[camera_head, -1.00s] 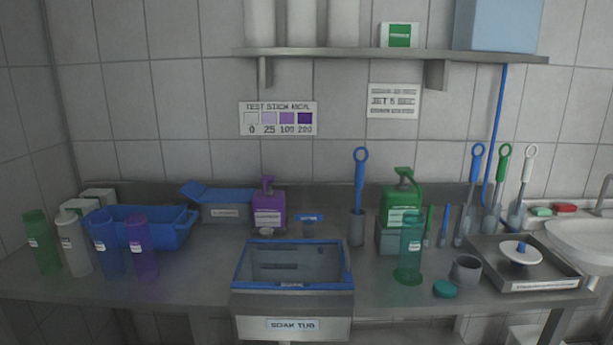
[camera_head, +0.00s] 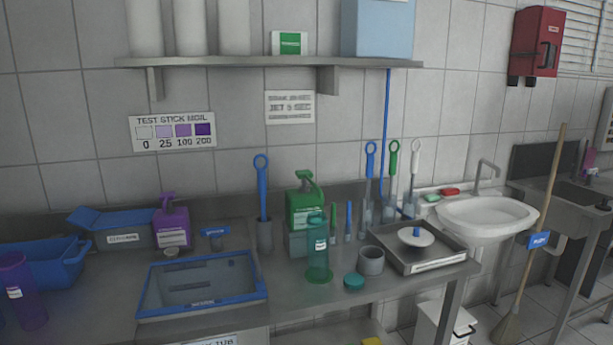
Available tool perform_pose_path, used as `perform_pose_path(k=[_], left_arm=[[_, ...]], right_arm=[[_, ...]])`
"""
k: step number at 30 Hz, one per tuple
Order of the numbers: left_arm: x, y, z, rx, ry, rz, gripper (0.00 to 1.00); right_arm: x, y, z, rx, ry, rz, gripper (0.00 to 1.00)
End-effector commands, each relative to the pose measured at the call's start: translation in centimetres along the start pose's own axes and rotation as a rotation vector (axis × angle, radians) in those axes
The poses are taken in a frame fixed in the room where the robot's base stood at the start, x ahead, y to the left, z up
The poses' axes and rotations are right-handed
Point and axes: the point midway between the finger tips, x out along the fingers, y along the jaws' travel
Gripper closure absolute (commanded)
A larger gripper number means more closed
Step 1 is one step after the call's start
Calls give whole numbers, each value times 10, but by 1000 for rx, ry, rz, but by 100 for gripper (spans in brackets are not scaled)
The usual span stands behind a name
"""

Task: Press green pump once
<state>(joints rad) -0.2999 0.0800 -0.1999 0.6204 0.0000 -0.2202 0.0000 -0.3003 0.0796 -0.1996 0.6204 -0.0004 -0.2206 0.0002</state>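The green pump bottle (camera_head: 304,207) stands upright at the back of the steel counter, right of centre, with its green pump head on top. It appears to stand on a grey block (camera_head: 297,243). A clear teal bottle (camera_head: 318,258) stands in front of it and hides part of its lower right side. A purple pump bottle (camera_head: 172,223) stands further left along the counter. Neither of my grippers shows in the head view.
The blue-rimmed soak tub (camera_head: 203,313) is at the front left. A grey cup (camera_head: 371,261), a teal lid (camera_head: 354,282) and a steel tray (camera_head: 432,264) are right of the teal bottle. A blue-handled brush (camera_head: 261,190) stands left of the green pump. A sink (camera_head: 486,216) is further right.

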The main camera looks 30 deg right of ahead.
Motion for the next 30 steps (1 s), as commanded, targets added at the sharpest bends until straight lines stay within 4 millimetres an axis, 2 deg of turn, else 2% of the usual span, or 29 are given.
perform_pose_path(k=[2,21,30], left_arm=[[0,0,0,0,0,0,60],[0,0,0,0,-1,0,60],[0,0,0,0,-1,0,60]], right_arm=[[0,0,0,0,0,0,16],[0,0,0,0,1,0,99],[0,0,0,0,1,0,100]])
